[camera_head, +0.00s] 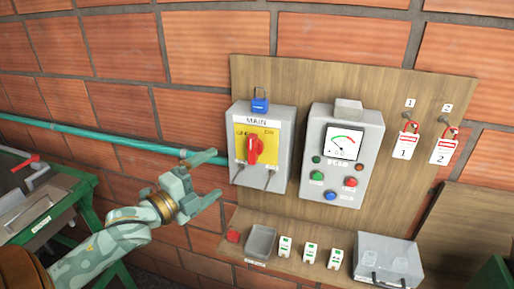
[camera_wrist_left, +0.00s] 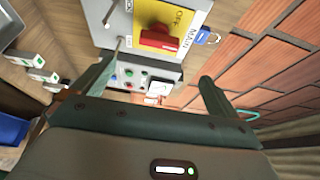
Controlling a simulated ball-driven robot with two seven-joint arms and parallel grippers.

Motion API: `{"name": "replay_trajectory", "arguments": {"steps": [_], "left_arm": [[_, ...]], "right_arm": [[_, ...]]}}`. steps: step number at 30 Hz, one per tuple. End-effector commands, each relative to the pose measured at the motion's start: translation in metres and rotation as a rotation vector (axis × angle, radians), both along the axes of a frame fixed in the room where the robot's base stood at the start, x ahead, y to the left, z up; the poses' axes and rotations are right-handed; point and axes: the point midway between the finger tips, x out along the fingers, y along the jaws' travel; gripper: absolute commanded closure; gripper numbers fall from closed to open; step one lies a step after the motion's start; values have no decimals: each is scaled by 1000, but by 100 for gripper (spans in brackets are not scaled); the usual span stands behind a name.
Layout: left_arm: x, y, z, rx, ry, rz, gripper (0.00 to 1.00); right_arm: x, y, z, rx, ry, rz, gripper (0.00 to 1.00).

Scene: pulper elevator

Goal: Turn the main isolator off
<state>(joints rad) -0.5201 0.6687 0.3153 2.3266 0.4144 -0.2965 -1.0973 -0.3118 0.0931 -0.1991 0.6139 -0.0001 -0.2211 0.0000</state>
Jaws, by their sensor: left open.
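The main isolator is a grey box (camera_head: 283,176) marked MAIN, mounted on the wooden board. Its red rotary handle (camera_head: 254,150) sits on a yellow plate (camera_head: 270,151) with OFF at the left and ON at the right. In the head view the handle stands roughly upright. A blue padlock (camera_head: 260,105) hangs above the box. My left gripper (camera_head: 208,183) is open and empty, left of and slightly below the box, apart from it. In the left wrist view the red handle (camera_wrist_left: 158,40) shows beyond the open fingers (camera_wrist_left: 152,88). My right gripper is not in view.
A grey control box (camera_head: 316,143) with a meter and buttons stands right of the isolator. Two tags (camera_head: 406,146) (camera_head: 444,151) hang further right. A teal pipe (camera_head: 110,139) crosses the brick wall.

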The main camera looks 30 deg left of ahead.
Motion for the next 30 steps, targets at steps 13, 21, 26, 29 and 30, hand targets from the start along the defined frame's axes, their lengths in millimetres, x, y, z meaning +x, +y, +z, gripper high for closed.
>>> {"name": "replay_trajectory", "arguments": {"steps": [13, 21, 26, 29, 30], "left_arm": [[105, -21, 4, -1, -1, 0, 2], [142, -26, 2, 0, 0, 1, 2], [147, -27, 2, 2, 1, 0, 2], [147, -27, 1, 2, 1, 0, 2], [147, -27, 1, 2, 1, 0, 2]], "right_arm": [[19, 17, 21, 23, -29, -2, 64], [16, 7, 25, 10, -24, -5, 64], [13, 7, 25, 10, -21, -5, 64], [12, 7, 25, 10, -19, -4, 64], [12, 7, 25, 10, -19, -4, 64]]}}
